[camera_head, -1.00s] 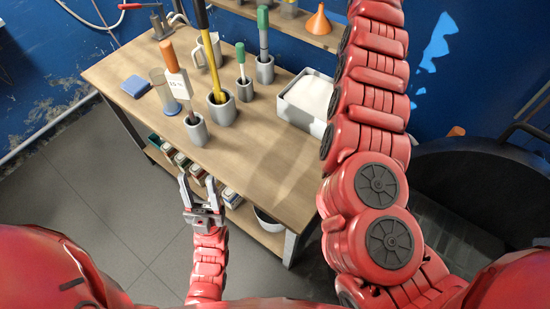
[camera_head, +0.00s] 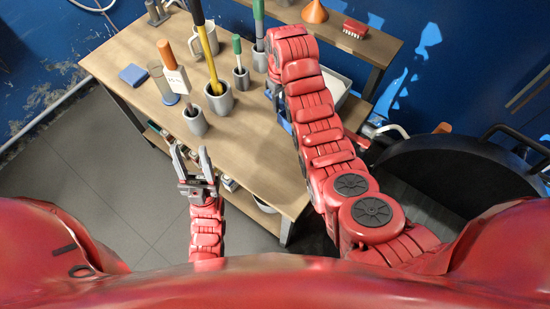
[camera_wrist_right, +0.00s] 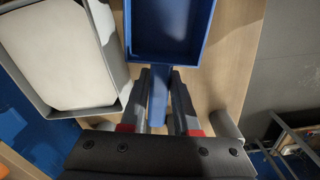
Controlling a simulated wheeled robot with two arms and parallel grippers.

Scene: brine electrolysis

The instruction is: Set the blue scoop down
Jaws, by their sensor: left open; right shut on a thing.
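The blue scoop (camera_wrist_right: 172,28) shows at the top of the right wrist view, with its open pan facing the camera. My right gripper (camera_wrist_right: 159,82) is shut on the scoop's handle, over the wooden table (camera_wrist_right: 222,85). Whether the scoop touches the tabletop, I cannot tell. My left gripper (camera_head: 192,154) is open and empty, in front of the table's near edge.
A white-filled tray (camera_wrist_right: 110,50) stands left of the scoop in the wrist view. Grey holders with upright tools (camera_head: 219,98), a blue block (camera_head: 133,75) and a glass cylinder occupy the table's left and back. Bare wood lies at the near middle (camera_head: 240,145).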

